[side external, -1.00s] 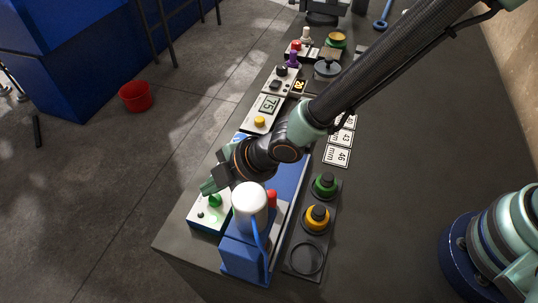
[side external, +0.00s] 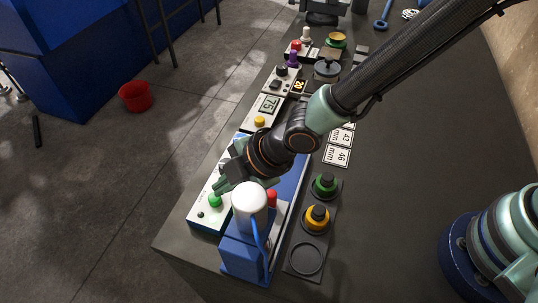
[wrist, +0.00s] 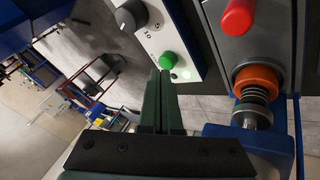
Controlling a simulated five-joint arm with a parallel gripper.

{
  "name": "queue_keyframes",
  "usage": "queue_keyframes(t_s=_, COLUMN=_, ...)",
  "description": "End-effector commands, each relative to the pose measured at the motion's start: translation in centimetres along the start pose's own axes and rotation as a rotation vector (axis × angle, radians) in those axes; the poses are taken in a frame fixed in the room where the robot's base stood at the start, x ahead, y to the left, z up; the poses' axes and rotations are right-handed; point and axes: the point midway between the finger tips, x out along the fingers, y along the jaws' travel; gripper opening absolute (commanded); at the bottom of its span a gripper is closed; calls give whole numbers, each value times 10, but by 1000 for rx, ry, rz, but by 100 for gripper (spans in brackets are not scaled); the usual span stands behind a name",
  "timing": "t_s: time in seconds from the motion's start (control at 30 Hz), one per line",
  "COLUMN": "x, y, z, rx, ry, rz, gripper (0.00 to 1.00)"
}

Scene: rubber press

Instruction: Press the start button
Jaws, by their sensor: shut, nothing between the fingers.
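The green start button (side external: 214,201) sits on a white control panel (side external: 203,219) at the near left end of the bench. It also shows in the wrist view (wrist: 168,60), just beyond the fingertips. My gripper (side external: 217,188) is shut and empty, just behind the button in the side view. In the wrist view my gripper (wrist: 160,75) has its two green fingers together, their tips close to the button's lower edge. I cannot tell whether they touch it.
A blue press with a white cylinder (side external: 250,198) and a red part (side external: 272,198) stands right of the panel.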

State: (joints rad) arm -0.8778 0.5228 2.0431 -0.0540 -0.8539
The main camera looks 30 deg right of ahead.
Motion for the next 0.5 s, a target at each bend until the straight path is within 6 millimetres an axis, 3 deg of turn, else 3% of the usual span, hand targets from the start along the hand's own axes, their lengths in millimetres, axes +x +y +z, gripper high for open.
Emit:
queue_keyframes(t_s=0.1, x=-11, y=7, z=-14, rx=-3, ry=18, rz=11, gripper=0)
queue_keyframes(t_s=0.5, x=-26, y=17, z=-22, rx=-1, ry=22, rz=15, gripper=0)
